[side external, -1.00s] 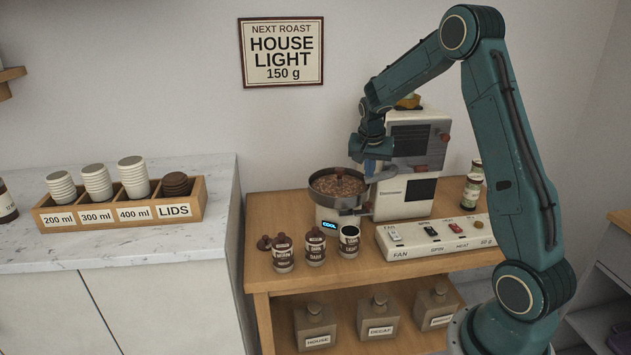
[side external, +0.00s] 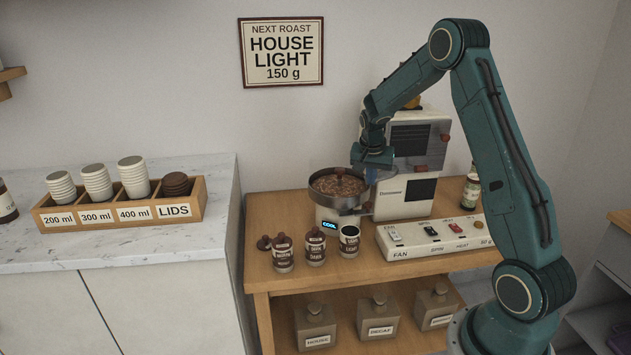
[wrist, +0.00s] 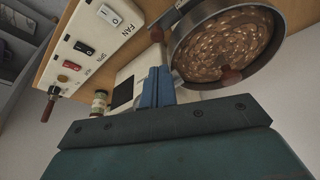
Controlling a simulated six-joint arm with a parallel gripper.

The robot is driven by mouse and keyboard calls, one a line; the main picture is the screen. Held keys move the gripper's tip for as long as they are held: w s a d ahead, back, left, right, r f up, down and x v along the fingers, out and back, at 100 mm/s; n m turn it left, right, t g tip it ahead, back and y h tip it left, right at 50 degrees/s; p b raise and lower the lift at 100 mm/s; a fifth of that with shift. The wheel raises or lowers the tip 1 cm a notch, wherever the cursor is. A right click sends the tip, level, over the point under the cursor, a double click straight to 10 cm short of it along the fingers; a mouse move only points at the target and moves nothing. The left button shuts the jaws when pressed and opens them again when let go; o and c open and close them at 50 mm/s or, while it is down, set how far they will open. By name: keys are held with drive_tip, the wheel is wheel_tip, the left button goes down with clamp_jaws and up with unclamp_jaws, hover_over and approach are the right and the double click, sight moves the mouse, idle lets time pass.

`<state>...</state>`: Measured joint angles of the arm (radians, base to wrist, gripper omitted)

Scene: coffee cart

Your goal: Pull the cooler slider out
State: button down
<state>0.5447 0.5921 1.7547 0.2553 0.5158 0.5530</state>
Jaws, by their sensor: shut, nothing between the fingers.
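The round metal cooler pan (side external: 325,200) holds brown beans and stands at the front left of the white roaster (side external: 410,170). It also shows in the wrist view (wrist: 178,70), at upper right. A metal piece with a dark brown knob (wrist: 157,34) sits at the pan's edge in the wrist view; I take this for the slider. In the side view that area (side external: 368,207) is small and unclear. My gripper (side external: 372,178) points down beside the pan's right rim, with blue fingers shut and empty. In the wrist view the fingers (wrist: 157,72) are together, apart from the knob.
A white switch panel (side external: 440,240) lies to the right on the wooden cart. Several labelled cans (side external: 315,247) stand in front of the pan. A bottle (side external: 471,190) stands behind the panel. A cup rack (side external: 120,213) is on the left counter, well clear.

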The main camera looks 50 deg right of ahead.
drive_tip(key=shift+x, duration=3.95)
drive_tip(key=shift+a, duration=0.1)
drive_tip(key=shift+s+a, duration=1.8)
drive_tip(key=v, duration=1)
drive_tip(key=shift+r, duration=0.1)
